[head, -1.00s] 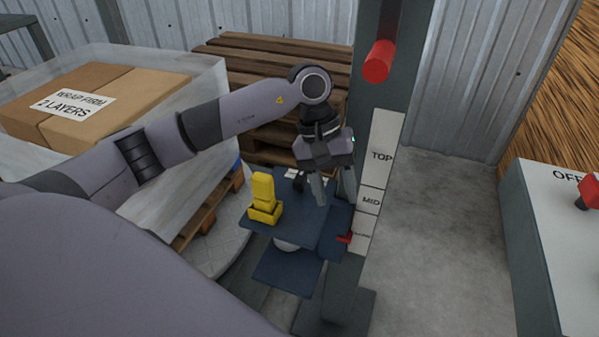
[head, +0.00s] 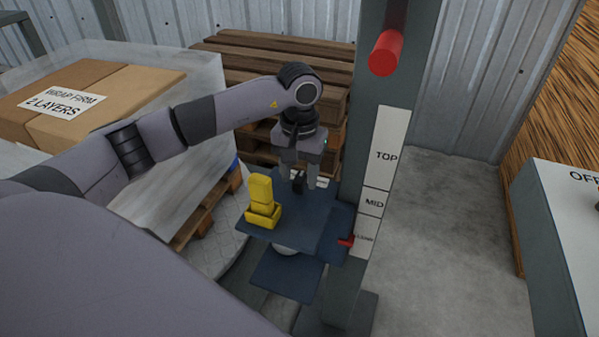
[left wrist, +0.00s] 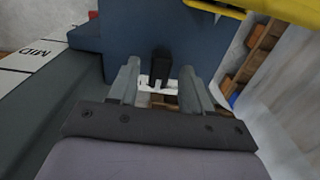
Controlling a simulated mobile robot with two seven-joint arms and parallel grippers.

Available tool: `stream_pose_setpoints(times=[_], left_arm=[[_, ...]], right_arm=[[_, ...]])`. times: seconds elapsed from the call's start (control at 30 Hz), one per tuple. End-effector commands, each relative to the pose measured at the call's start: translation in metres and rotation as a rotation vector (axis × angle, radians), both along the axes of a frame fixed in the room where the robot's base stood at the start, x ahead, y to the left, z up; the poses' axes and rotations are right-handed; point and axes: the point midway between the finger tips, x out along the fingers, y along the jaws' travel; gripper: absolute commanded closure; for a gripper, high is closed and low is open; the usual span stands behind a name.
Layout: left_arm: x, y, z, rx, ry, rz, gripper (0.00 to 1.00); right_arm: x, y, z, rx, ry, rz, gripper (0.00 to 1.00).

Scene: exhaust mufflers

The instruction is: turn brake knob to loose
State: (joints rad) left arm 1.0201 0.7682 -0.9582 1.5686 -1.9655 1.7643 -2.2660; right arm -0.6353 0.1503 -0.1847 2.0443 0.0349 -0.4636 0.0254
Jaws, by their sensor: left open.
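The brake knob (head: 298,181) is a small black upright knob with a white label by it, on the blue carriage (head: 310,222) of the mast. In the left wrist view the black knob (left wrist: 161,66) stands in line with the gap between my fingertips. My left gripper (head: 296,187) points down at the knob, open, one finger to each side of it. I cannot tell how deep the knob sits between the fingers, and no contact shows. The label's text is too small to read. My right gripper is not in view.
A yellow part (head: 262,200) stands on the carriage, left of the gripper. Wrapped cartons (head: 105,100) are at left, wooden pallets (head: 240,60) behind.

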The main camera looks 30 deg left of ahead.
Motion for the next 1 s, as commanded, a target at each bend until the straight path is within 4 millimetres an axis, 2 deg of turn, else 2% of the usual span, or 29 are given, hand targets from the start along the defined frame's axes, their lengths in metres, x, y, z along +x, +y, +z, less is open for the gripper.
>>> stream_pose_setpoints(times=[0.2,0.23,0.37,0.73,1.0], left_arm=[[0.0002,-0.0001,-0.0005,-0.001,-0.001,0.0,0.51],[0.0001,-0.0002,-0.0005,-0.001,0.0,0.0,0.58],[0.0001,-0.0002,-0.0004,-0.001,0.0,0.001,1.0],[0.0,-0.0002,-0.0004,-0.001,0.0,0.039,1.0],[0.0001,0.0003,0.0,0.0,0.0,0.201,1.0]], right_arm=[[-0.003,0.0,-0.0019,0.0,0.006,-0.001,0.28],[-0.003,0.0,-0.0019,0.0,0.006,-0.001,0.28],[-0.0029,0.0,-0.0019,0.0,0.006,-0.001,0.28],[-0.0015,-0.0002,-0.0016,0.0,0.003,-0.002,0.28],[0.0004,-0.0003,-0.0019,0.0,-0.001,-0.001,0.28]])
